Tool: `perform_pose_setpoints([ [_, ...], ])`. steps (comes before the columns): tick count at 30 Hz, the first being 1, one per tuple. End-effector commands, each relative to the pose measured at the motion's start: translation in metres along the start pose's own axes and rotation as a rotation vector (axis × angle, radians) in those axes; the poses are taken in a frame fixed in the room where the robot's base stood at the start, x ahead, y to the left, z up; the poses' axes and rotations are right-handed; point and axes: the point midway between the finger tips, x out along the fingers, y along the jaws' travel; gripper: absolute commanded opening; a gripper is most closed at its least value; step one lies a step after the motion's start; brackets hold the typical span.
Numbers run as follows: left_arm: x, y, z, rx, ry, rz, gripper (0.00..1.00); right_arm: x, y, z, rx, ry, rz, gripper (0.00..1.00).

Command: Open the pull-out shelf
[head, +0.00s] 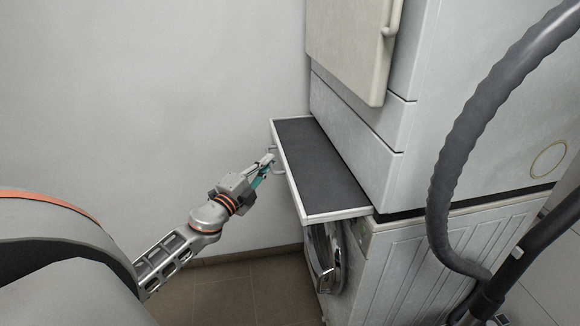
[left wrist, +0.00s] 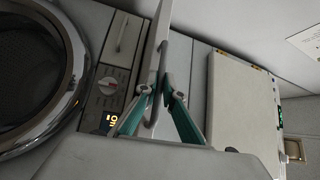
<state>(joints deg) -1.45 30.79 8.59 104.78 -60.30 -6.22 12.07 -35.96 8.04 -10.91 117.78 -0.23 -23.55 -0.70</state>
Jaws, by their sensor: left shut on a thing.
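The pull-out shelf (head: 316,165) has a dark grey top and a pale frame. It sticks out to the left from between the upper and lower machines in the head view. My left gripper (head: 266,164) is at its front edge, shut on the shelf handle (head: 273,153). In the left wrist view the handle (left wrist: 163,65) is a grey bar that passes between the teal fingers of the gripper (left wrist: 164,97). The shelf's far end inside the stack is hidden. My right gripper is not in view.
The upper machine (head: 352,123) with its cream door (head: 345,45) stands above the shelf. The lower washer has a round door (head: 325,258) below it. A grey hose (head: 455,160) runs down at the right. Floor (head: 225,290) left of the machines is clear.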

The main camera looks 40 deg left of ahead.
Motion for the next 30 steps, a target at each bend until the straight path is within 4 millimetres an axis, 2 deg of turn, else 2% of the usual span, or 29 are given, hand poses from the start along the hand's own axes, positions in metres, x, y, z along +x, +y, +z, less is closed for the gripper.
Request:
perform_pose_setpoints([
  [1,-0.015,0.005,0.013,0.001,-0.003,0.011,0.00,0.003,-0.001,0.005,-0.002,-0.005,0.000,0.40],
  [6,-0.052,-0.005,0.050,0.000,-0.004,0.010,0.00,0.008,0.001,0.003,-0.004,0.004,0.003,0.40],
  [15,-0.101,-0.023,0.100,-0.001,-0.003,0.006,0.00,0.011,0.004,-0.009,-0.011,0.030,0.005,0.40],
  [21,-0.116,-0.029,0.115,-0.001,-0.001,0.004,0.00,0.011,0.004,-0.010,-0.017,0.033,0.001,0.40],
  [30,-0.121,-0.031,0.120,-0.002,0.000,0.002,0.00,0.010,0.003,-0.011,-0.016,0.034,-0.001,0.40],
])
